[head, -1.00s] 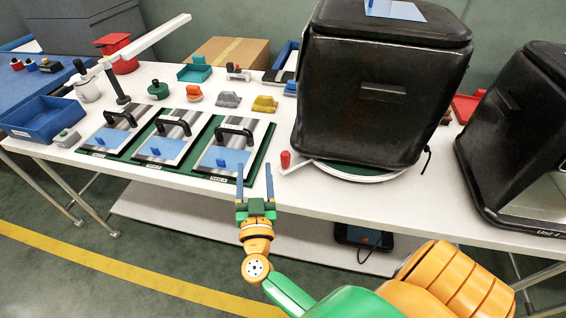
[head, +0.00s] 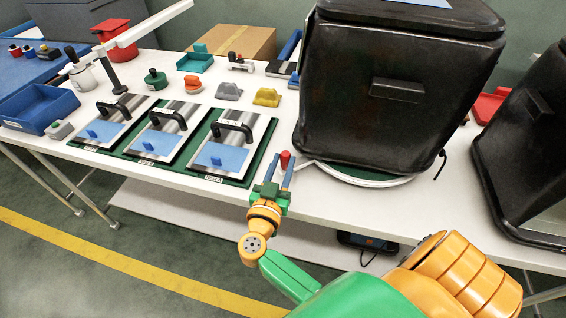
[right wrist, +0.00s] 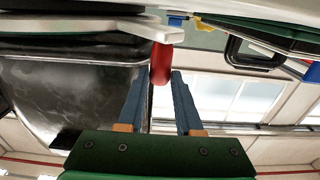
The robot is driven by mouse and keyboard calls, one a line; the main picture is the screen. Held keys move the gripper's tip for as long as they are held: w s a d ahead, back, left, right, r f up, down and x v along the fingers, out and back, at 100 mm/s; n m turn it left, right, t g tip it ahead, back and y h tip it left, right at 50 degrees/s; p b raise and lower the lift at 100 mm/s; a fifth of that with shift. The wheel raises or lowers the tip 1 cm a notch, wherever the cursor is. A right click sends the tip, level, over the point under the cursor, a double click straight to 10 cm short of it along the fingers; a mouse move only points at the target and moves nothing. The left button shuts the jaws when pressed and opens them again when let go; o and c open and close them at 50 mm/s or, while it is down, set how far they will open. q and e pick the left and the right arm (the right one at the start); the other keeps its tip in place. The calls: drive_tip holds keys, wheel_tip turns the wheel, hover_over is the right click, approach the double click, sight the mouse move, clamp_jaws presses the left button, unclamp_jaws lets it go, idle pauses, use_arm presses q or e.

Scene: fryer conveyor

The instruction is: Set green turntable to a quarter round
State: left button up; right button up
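The green turntable (head: 365,179) with a white rim sits on the table under a large black box (head: 395,85), which hides most of it. A red knob (head: 285,157) stands at the end of its pale lever, at the rim's left side. My right gripper (head: 281,168) is at the table's front edge by the red knob. In the right wrist view the open fingers (right wrist: 162,75) are on either side of the red knob (right wrist: 161,60), near their tips. I cannot tell whether they touch it. My left gripper is not in view.
Left of the gripper, a green board (head: 262,150) holds several steel plates with black handles. A yellow block (head: 266,97) and a grey block (head: 229,91) stand behind it. A second black container (head: 525,150) stands at the right.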

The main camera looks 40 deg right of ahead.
clamp_jaws()
idle(1.1)
